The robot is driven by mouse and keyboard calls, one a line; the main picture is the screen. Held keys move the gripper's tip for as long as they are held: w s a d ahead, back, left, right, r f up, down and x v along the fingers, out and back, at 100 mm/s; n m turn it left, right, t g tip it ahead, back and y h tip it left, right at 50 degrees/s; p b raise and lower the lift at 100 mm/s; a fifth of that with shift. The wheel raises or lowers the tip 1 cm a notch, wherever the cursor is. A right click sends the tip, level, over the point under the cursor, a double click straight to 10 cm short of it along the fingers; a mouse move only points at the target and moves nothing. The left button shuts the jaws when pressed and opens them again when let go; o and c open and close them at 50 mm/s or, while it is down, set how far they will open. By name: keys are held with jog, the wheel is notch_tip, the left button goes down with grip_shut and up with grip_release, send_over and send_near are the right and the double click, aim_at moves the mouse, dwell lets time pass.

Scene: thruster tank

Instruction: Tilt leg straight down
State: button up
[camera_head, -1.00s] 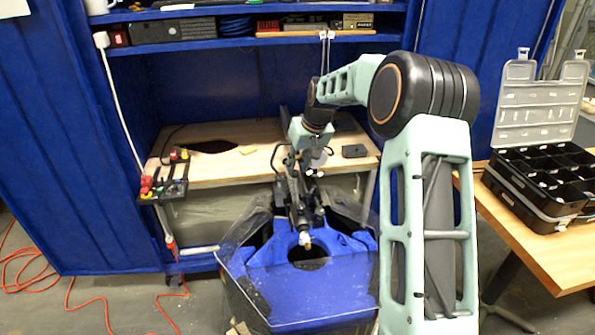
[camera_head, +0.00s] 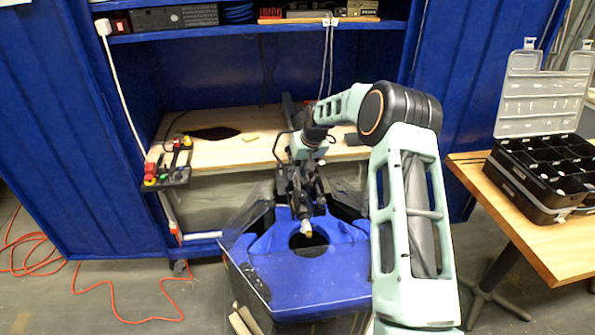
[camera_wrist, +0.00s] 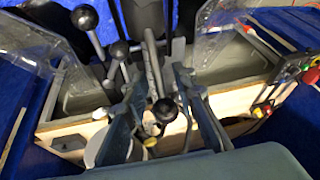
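The blue tank (camera_head: 330,285) with clear sides stands in front of the wooden bench in the head view. The dark thruster leg assembly (camera_head: 306,200) rises over the round hole (camera_head: 309,243) in its blue top. A pale tip (camera_head: 306,230) sits at its lower end, above the hole. My gripper reaches down to the leg from above; dark parts crowd it in the head view. In the wrist view my gripper (camera_wrist: 157,75) has its two fingers apart. A black ball knob (camera_wrist: 165,110) and a grey rod (camera_wrist: 154,65) show between them; contact is not clear.
Black ball-ended levers (camera_wrist: 85,18) stand close to the fingers in the wrist view. A small control panel (camera_head: 168,180) is at the bench's left end. A compartment case (camera_head: 545,175) stands on the right table (camera_head: 530,238). An orange cable (camera_head: 125,318) lies on the left floor.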

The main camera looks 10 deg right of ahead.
jog(key=shift+f, duration=0.1)
jog(key=shift+c, duration=0.4)
grip_shut()
jog(key=shift+w+r+t+b, duration=0.1)
jog(key=shift+r+t+b, duration=0.2)
jog(key=shift+b, duration=0.25)
